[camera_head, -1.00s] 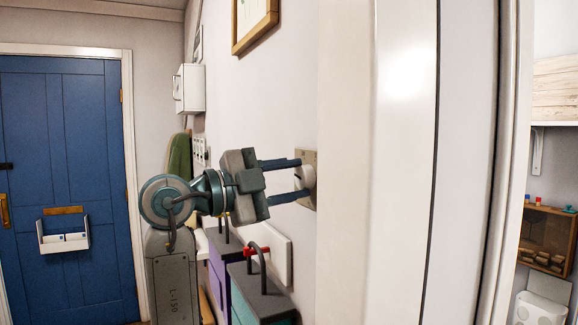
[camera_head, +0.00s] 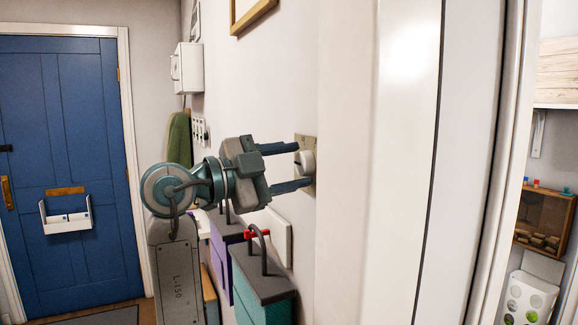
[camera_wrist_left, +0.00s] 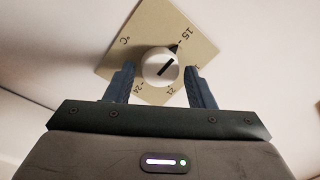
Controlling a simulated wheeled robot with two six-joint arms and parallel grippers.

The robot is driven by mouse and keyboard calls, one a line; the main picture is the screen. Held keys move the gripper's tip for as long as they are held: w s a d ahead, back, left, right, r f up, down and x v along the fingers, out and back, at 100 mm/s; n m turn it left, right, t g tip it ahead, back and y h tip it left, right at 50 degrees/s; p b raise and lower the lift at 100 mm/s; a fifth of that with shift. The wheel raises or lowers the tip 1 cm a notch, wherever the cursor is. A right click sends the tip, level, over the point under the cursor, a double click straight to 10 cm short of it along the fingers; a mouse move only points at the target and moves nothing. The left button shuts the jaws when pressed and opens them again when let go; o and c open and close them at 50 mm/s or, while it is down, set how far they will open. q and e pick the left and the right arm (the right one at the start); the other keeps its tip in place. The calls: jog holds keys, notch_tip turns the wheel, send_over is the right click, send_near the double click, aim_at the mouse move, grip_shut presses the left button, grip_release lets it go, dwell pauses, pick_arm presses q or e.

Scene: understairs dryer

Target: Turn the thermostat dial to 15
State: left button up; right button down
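The thermostat dial (camera_head: 307,162) is a round white knob on a beige square plate (camera_head: 304,139) on the wall. In the left wrist view the dial (camera_wrist_left: 158,66) has a dark pointer line slanting to the upper right, between the 15 mark and the right finger. The plate (camera_wrist_left: 138,38) also reads 21, 24 and °C; the right finger hides part of it. My left gripper (camera_head: 304,165) is open, one finger each side of the dial. In the wrist view, gaps show between the dial and the left gripper's fingers (camera_wrist_left: 160,70). My right gripper is not in view.
A white door frame (camera_head: 395,160) stands close to the right of the dial. Purple and teal boxes (camera_head: 262,283) with dark handles stand below my left arm. A white panel (camera_head: 279,235) is on the wall below the dial. A blue door (camera_head: 65,150) is at the far left.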

pick_arm(q)
jog(key=shift+o, duration=0.7)
jog(key=b+v, duration=0.3)
jog(key=v, duration=0.7)
jog(key=shift+s+a, duration=0.2)
jog(key=shift+a, duration=0.15)
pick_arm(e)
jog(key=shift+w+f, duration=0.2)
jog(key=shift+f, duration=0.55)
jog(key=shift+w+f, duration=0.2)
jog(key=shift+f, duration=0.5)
pick_arm(q)
jog(key=shift+d, duration=0.1)
